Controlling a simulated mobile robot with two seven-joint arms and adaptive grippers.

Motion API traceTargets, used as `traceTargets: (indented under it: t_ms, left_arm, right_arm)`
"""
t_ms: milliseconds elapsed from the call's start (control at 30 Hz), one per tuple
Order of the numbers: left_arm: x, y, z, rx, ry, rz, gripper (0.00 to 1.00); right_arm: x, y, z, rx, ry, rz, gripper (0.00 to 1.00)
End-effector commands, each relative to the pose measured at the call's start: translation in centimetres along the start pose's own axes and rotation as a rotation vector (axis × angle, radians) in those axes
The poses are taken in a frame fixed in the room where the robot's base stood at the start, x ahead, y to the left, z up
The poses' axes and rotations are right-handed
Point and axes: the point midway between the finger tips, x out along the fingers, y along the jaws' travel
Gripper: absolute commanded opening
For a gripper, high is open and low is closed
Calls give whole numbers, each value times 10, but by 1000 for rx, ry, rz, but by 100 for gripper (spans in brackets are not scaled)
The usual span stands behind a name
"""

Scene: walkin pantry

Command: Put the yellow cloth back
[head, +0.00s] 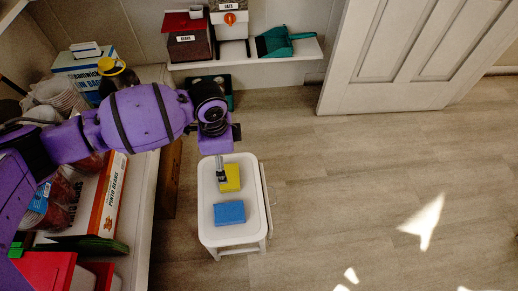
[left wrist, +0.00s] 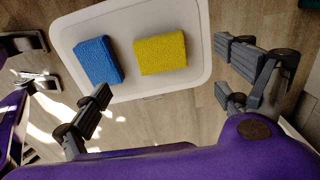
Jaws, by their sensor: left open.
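The yellow cloth (head: 230,178), a small folded block, lies flat on the white stool (head: 208,229). In the left wrist view the yellow cloth (left wrist: 160,54) lies beside the blue cloth (left wrist: 98,61) on the stool top (left wrist: 140,13). Dark jaw-like parts near a purple link at the left wrist view's left edge may be my right gripper (left wrist: 32,60).
A shelf with jars, cans and boxes (head: 110,195) runs along the left. A low back shelf (head: 285,52) holds containers and a teal dustpan (head: 285,40). A white door (head: 420,50) is at the back right. The floor right of the stool is clear.

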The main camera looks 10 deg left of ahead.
Motion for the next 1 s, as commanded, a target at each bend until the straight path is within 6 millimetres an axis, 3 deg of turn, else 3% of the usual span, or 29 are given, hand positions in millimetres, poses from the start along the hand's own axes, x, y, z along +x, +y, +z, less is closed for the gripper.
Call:
traceTargets:
  t_ms: [200,567,667,767,1000]
  left_arm:
    - [-21,1,1,-1,-2,2,93]
    - [-22,2,1,-1,-1,4,93]
    - [-24,11,-2,-7,17,7,93]
    - [-27,36,-9,-29,64,16,93]
    - [-46,135,-36,-193,280,37,93]
  right_arm:
    - [-8,1,-7,0,10,1,40]
    - [-8,1,-8,-4,12,1,40]
    - [-16,1,-14,-5,20,0,40]
    - [-34,1,-28,-5,38,0,40]
    - [-108,-2,-60,3,63,-6,40]
